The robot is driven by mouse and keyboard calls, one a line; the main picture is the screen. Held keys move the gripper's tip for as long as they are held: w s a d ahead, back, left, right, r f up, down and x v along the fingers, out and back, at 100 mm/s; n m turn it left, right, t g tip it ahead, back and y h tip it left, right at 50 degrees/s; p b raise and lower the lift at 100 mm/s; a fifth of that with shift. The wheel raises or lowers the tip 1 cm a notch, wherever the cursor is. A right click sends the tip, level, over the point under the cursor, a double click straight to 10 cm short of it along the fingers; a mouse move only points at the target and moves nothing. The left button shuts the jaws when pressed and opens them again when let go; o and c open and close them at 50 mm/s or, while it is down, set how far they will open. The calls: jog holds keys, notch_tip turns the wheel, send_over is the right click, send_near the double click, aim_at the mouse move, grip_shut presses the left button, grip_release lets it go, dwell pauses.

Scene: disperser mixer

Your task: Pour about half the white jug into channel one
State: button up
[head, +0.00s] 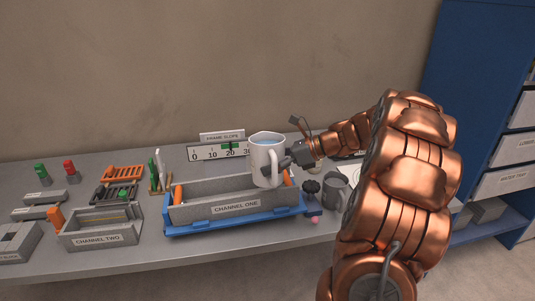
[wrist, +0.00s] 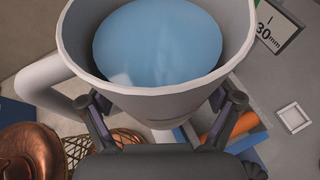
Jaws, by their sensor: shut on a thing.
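The white jug (head: 265,160) is held above the right end of the channel one trough (head: 225,203) in the head view. It looks upright or nearly so. In the wrist view the jug (wrist: 160,102) fills the upper middle, with blue liquid (wrist: 158,42) inside it. My gripper (head: 287,158) is shut on the jug from the right side; in the wrist view its fingers (wrist: 162,108) press on both sides of the jug wall. The trough sits on a blue base (head: 190,229). Its inside is partly hidden behind the front wall and the jug.
A grey jug (head: 336,191) and a dark knob (head: 311,188) stand right of the trough. A slope scale (head: 212,153) stands behind it. The channel two box (head: 100,238) and small coloured parts are at the left. A blue shelf (head: 470,90) stands at the right.

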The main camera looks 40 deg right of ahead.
aim_at(281, 177)
jog(key=s+f+m+g+p, duration=0.1)
jog(key=p, duration=0.1)
jog(key=s+a+f+m+g+p, duration=0.1)
jog(key=p, duration=0.2)
jog(key=shift+m+g+y, duration=0.3)
jog(key=shift+y, duration=0.1)
notch_tip(281, 177, down, 2)
jog(key=p, duration=0.2)
jog(key=m+g+p, duration=0.1)
jog(key=p, duration=0.1)
jog(key=shift+s+f+p, duration=0.1)
jog(key=shift+f+p, duration=0.15)
jog(key=shift+p, duration=0.1)
jog(key=shift+s+f+m+g+y, duration=0.1)
jog(key=shift+f+m+g+y, duration=0.2)
jog(key=shift+f, duration=0.45)
jog(key=shift+r+m+g+y, duration=0.3)
jog(key=shift+r+m+g, duration=0.05)
jog(key=shift+m+g, duration=0.25)
dwell(2.0)
jog(key=shift+r+m+g, duration=0.25)
jog(key=shift+m+g, duration=0.25)
dwell(2.4)
